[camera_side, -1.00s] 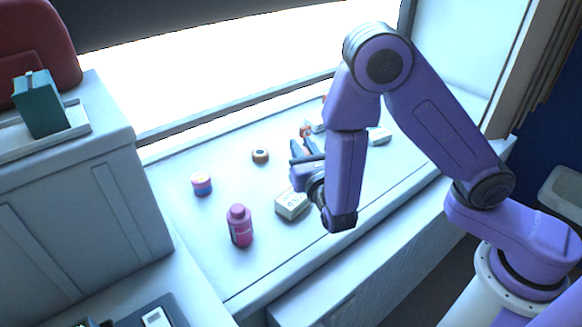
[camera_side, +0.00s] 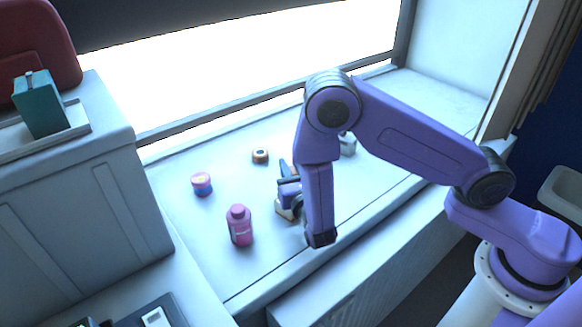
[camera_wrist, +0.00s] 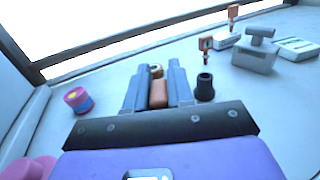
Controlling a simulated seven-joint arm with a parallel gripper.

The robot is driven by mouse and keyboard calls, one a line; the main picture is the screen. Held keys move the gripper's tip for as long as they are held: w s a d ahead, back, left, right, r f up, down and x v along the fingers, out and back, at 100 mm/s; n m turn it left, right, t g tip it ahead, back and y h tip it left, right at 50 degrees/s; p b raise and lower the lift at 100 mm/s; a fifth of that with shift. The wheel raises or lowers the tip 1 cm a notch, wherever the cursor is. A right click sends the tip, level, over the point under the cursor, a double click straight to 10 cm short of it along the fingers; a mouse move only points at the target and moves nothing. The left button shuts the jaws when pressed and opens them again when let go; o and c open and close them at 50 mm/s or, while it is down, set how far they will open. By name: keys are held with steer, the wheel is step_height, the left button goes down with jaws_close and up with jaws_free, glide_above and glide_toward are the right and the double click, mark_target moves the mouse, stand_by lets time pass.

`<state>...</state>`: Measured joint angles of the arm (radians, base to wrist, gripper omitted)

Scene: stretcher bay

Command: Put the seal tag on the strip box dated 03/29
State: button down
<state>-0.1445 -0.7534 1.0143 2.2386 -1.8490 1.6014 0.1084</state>
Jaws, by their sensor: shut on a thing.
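My gripper (camera_wrist: 158,88) is shut on a small orange-brown piece (camera_wrist: 158,96), which looks like the seal tag. In the side view my gripper (camera_side: 287,180) is low over the counter, at a pale box (camera_side: 284,211) that it and my arm mostly hide. I cannot tell whether the tag touches this box. In the wrist view a white box (camera_wrist: 297,48) with dark markings lies at the far right. Another pale box (camera_wrist: 226,42) lies farther back, beside upright orange-topped pieces (camera_wrist: 206,44). No date is readable on any box.
A pink bottle (camera_side: 240,228), a pink-and-blue jar (camera_side: 202,185) and a small orange-and-dark ring (camera_side: 260,156) stand to the left. A dark small cylinder (camera_wrist: 204,88) stands right of my fingers, with a grey handled block (camera_wrist: 255,57) beyond.

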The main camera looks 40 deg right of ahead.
steer(key=shift+f, duration=0.1)
steer(key=c, duration=1)
jaws_free()
steer(key=v, duration=1.2)
steer(key=s+d+r+m+g+h, duration=0.2)
steer(key=s+d+r+m+g, duration=0.1)
steer(key=d+m+g, duration=0.3)
steer(key=s+d+r+m+g+h, duration=0.2)
steer(key=s+d+m+g, duration=0.15)
steer(key=d+m, duration=0.3)
steer(key=s+r+m+g+y, duration=0.1)
steer(key=s+m+g+y, duration=0.1)
steer(key=s+y, duration=0.1)
steer(key=s+r+m+g+y, duration=0.1)
steer(key=s+m+g+y, duration=0.1)
steer(key=s+y, duration=0.2)
steer(key=s+d+r+m+g+y, duration=0.1)
steer(key=s+r+m+g+y, duration=0.1)
steer(key=s, duration=0.4)
steer(key=shift+s+r+g+y, duration=0.1)
steer(key=shift+s+g+y, duration=0.3)
steer(key=shift+y, duration=0.7)
